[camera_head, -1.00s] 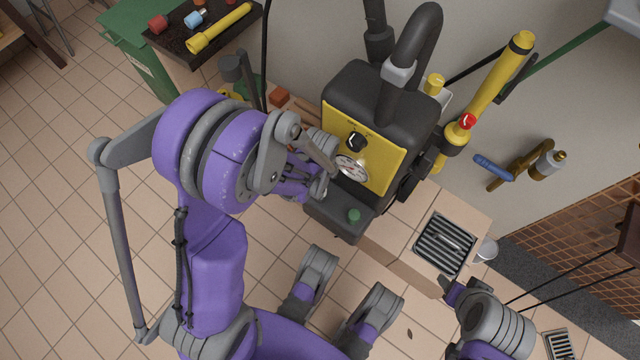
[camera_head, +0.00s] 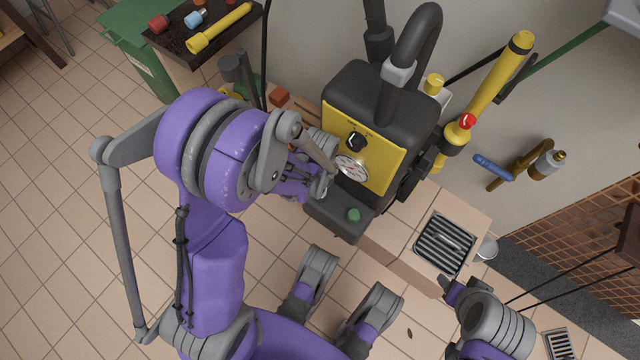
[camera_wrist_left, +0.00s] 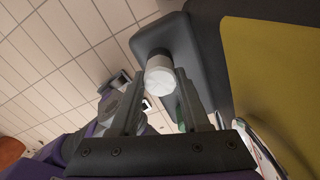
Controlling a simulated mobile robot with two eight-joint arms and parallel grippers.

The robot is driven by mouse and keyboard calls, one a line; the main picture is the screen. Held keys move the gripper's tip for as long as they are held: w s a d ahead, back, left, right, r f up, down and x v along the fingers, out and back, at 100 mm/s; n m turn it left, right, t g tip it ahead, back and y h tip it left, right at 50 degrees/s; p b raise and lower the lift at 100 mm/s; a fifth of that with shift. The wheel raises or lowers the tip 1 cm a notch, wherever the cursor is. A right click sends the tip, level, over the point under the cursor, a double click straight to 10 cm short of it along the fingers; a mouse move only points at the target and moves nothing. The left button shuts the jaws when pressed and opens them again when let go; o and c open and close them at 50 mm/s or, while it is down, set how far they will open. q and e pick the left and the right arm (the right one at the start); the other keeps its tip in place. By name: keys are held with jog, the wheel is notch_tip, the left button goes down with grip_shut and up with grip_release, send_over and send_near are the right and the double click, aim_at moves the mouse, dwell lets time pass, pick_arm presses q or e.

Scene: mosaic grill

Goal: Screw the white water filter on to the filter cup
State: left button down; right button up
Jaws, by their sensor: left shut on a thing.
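The white water filter (camera_wrist_left: 160,78) shows in the left wrist view as a short white cylinder between the fingertips of my left gripper (camera_wrist_left: 160,92). The gripper is shut on it. A dark round part behind the filter, against the grey ledge (camera_wrist_left: 177,38) of the machine, may be the filter cup; I cannot tell whether the two touch. In the head view my left wrist is at the left front of the yellow and black machine (camera_head: 378,125), and its fingers and the filter are hidden there. My right arm is at the lower right; its fingers are not clear.
The machine stands on a tiled counter (camera_head: 400,222) against the wall. A metal grate (camera_head: 445,245) lies to its right. A dark shelf (camera_head: 240,35) with a yellow tube (camera_head: 219,28) is at the upper left. A green button (camera_head: 354,214) sits on the machine's front ledge.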

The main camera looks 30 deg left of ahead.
pick_arm(q)
jog(key=shift+c, duration=1.5)
grip_release()
notch_tip(320, 180, up, 11)
jog(key=p, duration=0.4)
pick_arm(e)
jog(key=v, duration=0.4)
jog(key=shift+w+r, duration=0.1)
jog(key=shift+w, duration=0.3)
pick_arm(q)
jog(key=s+d+r+n+t, duration=0.35)
jog(key=s+r+n, duration=0.7)
jog(key=n, duration=1.15)
notch_tip(320, 180, up, 24)
jog(key=t+p, duration=0.2)
jog(key=p, duration=1.9)
jog(key=shift+w+a+n+p, duration=0.15)
jog(key=shift+w+n+p, duration=0.15)
jog(key=shift+w+n, duration=0.15)
pick_arm(e)
notch_tip(320, 180, up, 25)
jog(key=w+t, duration=0.1)
jog(key=shift+w, duration=0.2)
